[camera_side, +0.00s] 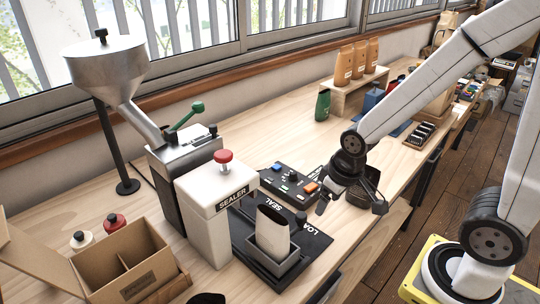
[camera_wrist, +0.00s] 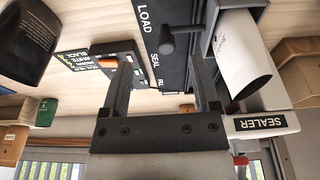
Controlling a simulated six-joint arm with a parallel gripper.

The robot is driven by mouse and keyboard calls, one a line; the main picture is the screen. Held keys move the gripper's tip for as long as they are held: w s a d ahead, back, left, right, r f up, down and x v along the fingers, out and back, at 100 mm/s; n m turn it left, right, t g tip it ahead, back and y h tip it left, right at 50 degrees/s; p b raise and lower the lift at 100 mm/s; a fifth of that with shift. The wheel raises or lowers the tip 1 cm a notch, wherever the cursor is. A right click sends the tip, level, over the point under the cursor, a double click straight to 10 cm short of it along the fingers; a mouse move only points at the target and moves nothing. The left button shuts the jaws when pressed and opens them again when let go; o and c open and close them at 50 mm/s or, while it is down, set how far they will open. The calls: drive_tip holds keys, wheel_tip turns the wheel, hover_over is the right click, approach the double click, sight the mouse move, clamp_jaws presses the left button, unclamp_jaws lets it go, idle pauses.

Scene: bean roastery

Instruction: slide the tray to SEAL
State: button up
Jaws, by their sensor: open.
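The grey tray (camera_side: 291,267) stands on the black track plate (camera_side: 312,250), with an open white bag (camera_side: 273,230) upright in it. A black knob handle (camera_side: 302,217) projects beside the tray; it also shows in the wrist view (camera_wrist: 167,42). The plate is lettered LOAD, SEAL and a partly hidden third word (camera_wrist: 155,65). The handle lies near LOAD and SEAL; I cannot tell which mark the tray lines up with. My gripper (camera_side: 351,207) is open and empty, right of the handle and apart from it. In the wrist view its fingers (camera_wrist: 160,63) straddle the lettered plate.
The white SEALER (camera_side: 208,215) with a red knob stands left of the tray. A button panel (camera_side: 290,184) lies behind the plate. An open cardboard box (camera_side: 125,264) sits at front left; bags on a stand are farther back.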

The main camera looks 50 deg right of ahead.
sight(301, 214)
drive_tip(key=shift+w+a+f+n+g, duration=0.15)
drive_tip(key=shift+w+n+g, duration=0.3)
drive_tip(key=shift+w+n, duration=0.85)
drive_tip(key=shift+w+f+n+g, duration=0.2)
drive_tip(key=shift+w+n+g, duration=0.2)
drive_tip(key=shift+w+n, duration=0.9)
drive_tip(key=shift+w+a+f+n+g, duration=0.15)
drive_tip(key=shift+w+n+g, duration=0.45)
drive_tip(key=shift+n, duration=1.2)
drive_tip(key=shift+w+f, duration=0.15)
drive_tip(key=shift+f, duration=3.8)
clamp_jaws()
